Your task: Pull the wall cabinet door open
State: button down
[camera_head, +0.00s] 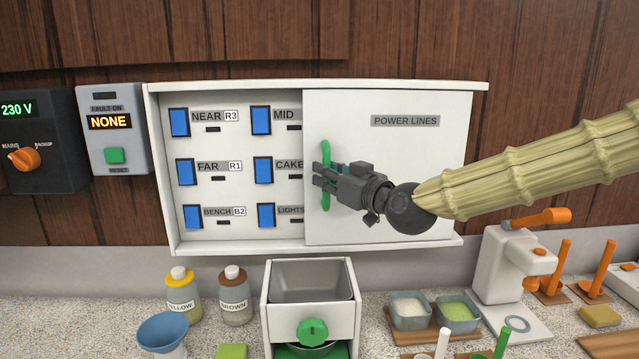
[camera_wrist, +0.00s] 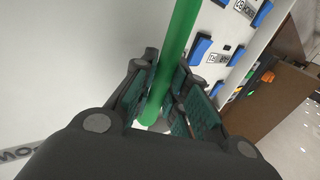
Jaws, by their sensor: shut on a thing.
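The white wall cabinet (camera_head: 160,235) hangs on the wood-panelled wall. Its white door (camera_head: 420,160), labelled "POWER LINES", covers the right half; the left half is uncovered. A green vertical handle (camera_head: 326,200) stands near the door's left edge. My gripper (camera_head: 322,178) comes from the right and is shut around the handle, hiding its middle. In the wrist view the green handle (camera_wrist: 178,50) runs between the fingers of my gripper (camera_wrist: 160,95). Blue switches (camera_head: 179,122) with labels such as NEAR, FAR and BENCH show in the uncovered half.
A grey fault box (camera_head: 115,130) reading "NONE" and a dark 230 V panel (camera_head: 40,150) are left of the cabinet. Below, the speckled counter (camera_head: 225,338) holds bottles, a blue bowl (camera_head: 163,332), a white hopper unit (camera_head: 311,310), tubs and a white press (camera_head: 505,270).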

jog(key=shift+w+d, duration=0.1)
jog(key=shift+d, duration=0.8)
jog(key=c, duration=1.4)
grip_release()
jog(key=v, duration=1.2)
jog(key=shift+d, duration=0.1)
